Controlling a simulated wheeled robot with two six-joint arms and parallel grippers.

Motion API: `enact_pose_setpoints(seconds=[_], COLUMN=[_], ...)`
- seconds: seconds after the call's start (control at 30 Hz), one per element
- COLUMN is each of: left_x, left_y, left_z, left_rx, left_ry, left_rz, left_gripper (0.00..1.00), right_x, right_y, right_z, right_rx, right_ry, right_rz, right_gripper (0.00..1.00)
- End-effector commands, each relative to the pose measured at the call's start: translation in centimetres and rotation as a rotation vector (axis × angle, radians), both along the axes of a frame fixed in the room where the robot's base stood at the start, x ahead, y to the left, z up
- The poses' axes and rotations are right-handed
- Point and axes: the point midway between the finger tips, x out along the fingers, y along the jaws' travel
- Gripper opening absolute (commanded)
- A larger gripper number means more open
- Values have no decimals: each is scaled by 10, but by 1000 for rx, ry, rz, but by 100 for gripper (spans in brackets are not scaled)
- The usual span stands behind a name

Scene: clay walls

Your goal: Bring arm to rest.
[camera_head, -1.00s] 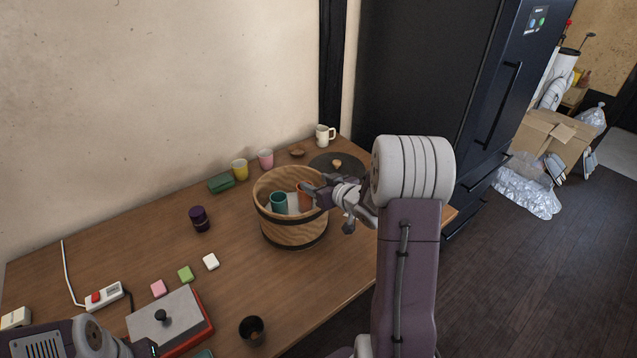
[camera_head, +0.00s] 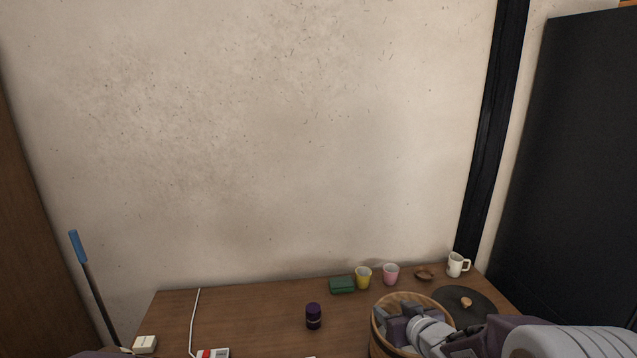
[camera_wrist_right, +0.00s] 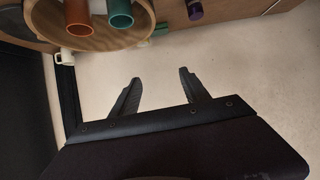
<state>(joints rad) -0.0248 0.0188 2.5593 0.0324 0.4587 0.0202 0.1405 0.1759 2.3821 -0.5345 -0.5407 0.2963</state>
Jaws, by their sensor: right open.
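My right gripper (camera_head: 398,326) is at the wooden bucket (camera_head: 378,318) in the head view, with its arm coming in from the lower right. In the right wrist view its two fingers (camera_wrist_right: 159,82) are spread apart with nothing between them. The bucket (camera_wrist_right: 95,44) shows at the top of that view, holding an orange cup (camera_wrist_right: 76,16) and a teal cup (camera_wrist_right: 119,14), both clear of the fingers. In the head view the arm hides much of the bucket and its contents. My left gripper is not in view.
On the table (camera_head: 260,310) stand a purple jar (camera_head: 313,317), a green block (camera_head: 342,285), a yellow cup (camera_head: 363,278), a pink cup (camera_head: 391,273), a small brown dish (camera_head: 424,274) and a white mug (camera_head: 456,264). A dark round mat (camera_head: 478,297) lies right of the bucket. A wall rises behind.

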Motion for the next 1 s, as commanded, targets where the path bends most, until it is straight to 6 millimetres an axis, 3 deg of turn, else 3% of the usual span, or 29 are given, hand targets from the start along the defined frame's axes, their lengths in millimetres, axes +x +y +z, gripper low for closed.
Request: enact_pose_setpoints(seconds=[0.03,0.1,0.3,0.4,0.53,1.0], left_x=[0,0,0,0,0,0], left_y=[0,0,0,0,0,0], left_z=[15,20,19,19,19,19], left_rx=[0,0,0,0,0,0], left_ry=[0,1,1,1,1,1], left_rz=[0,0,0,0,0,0], left_gripper=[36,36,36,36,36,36], right_x=[-21,-59,-176,-215,-234,-233], right_y=[9,11,6,9,10,10], right_z=[0,-22,-87,-99,-101,-101], right_rx=[-14,-30,-25,-15,-29,-34], right_ry=[96,267,747,903,982,980], right_rz=[-28,-84,-200,-208,-189,-184], right_gripper=[54,54,54,54,54,54])
